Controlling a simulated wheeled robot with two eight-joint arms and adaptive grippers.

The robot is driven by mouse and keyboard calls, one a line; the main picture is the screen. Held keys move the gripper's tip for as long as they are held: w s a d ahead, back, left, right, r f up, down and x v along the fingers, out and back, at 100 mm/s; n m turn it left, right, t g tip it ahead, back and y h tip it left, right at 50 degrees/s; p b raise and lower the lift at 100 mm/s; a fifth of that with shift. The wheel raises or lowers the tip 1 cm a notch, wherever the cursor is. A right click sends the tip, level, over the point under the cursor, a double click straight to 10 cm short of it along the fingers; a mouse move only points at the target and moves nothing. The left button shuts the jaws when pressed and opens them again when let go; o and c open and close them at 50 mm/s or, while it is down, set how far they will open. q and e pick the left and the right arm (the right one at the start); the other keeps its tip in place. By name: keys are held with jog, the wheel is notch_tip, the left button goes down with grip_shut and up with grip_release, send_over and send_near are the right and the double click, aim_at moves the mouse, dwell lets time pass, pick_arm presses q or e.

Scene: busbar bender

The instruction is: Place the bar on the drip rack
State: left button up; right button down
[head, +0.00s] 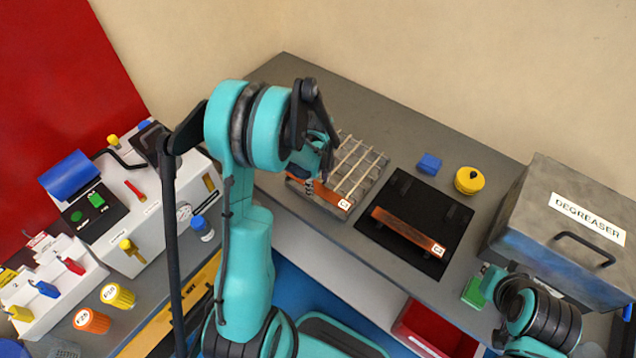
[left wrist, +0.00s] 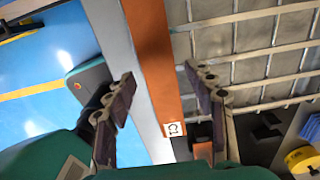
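A copper bar (head: 333,201) with a white tag lies along the front side of the wire drip rack (head: 360,165). It also shows in the left wrist view (left wrist: 154,60), beside the rack's wire bars (left wrist: 250,58). My left gripper (head: 318,182) is over the bar. In the left wrist view its fingers (left wrist: 162,92) are spread, one on each side of the bar, with visible gaps. A second tagged copper bar (head: 405,230) lies on a black mat (head: 398,190). My right arm is at the lower right; its gripper (head: 490,283) is too unclear to read.
A grey degreaser box (head: 520,215) stands at the right of the bench. A blue block (head: 429,163) and a yellow round container (head: 469,180) sit behind the mat. A green block (head: 474,291) is near the front edge. A red bin (head: 430,330) is below.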

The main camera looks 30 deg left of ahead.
aim_at(318, 188)
pick_arm(q)
jog(key=shift+r, duration=0.2)
notch_tip(318, 188, up, 11)
jog(key=p, duration=0.3)
jog(key=s+d+r+n+t, duration=0.7)
jog(key=s+d+r+n, duration=0.4)
jog(key=n, duration=0.8)
jog(key=s+r, duration=0.1)
jog(key=s, duration=0.1)
jog(key=shift+s+d+n, duration=0.2)
jog(key=shift+s+n, duration=0.1)
jog(key=shift+s, duration=0.1)
notch_tip(318, 188, down, 8)
jog(key=b, duration=0.7)
jog(key=shift+b, duration=0.35)
